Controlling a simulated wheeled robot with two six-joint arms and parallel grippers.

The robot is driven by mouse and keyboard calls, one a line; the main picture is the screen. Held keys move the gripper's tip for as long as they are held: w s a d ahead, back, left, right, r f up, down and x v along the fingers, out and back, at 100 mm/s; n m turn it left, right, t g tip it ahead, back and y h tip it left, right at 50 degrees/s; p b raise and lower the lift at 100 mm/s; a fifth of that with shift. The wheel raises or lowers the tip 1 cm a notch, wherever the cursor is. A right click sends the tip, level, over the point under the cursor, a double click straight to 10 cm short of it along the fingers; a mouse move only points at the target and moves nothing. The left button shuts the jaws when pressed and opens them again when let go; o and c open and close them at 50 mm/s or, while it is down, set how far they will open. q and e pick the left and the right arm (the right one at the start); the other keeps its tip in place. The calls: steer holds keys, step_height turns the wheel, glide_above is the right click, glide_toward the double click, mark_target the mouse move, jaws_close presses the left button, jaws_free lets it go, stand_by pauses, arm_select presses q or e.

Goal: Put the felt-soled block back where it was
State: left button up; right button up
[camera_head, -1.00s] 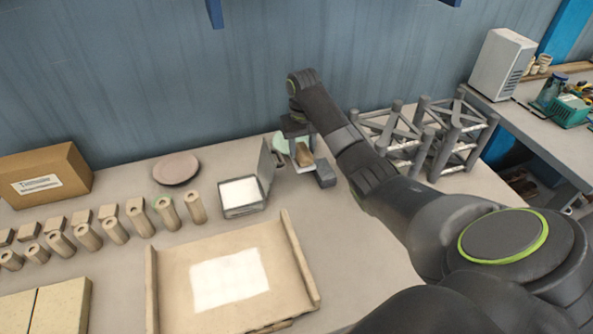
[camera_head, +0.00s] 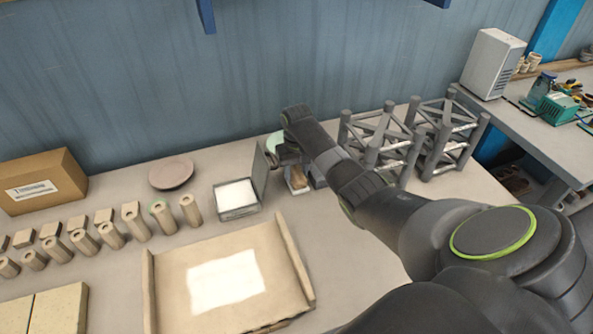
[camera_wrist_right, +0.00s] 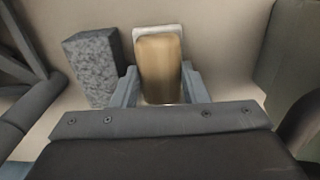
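The tan felt-soled block (camera_head: 298,178) is at the back of the table, right of the open white-filled box. My right gripper (camera_head: 290,158) is over it from above, its fingers mostly hidden by the arm in the head view. In the right wrist view the block (camera_wrist_right: 160,65) sits between the two blue-grey fingers (camera_wrist_right: 160,88), which appear to touch its sides. A white layer shows around its far end and edges. I cannot tell if its underside fully rests on the table. My left gripper is not in view.
A grey speckled block (camera_wrist_right: 93,68) stands close beside the right gripper. The open box (camera_head: 238,212) has its raised lid (camera_head: 260,170) just left of the gripper. Metal lattice frames (camera_head: 385,150) stand to the right. A wooden tray (camera_head: 165,300) lies in front.

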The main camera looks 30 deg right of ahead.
mark_target(296, 173)
steer(key=shift+o, duration=0.9)
steer(key=shift+r, duration=0.2)
step_height(296, 173, up, 12)
steer(key=b, duration=0.1)
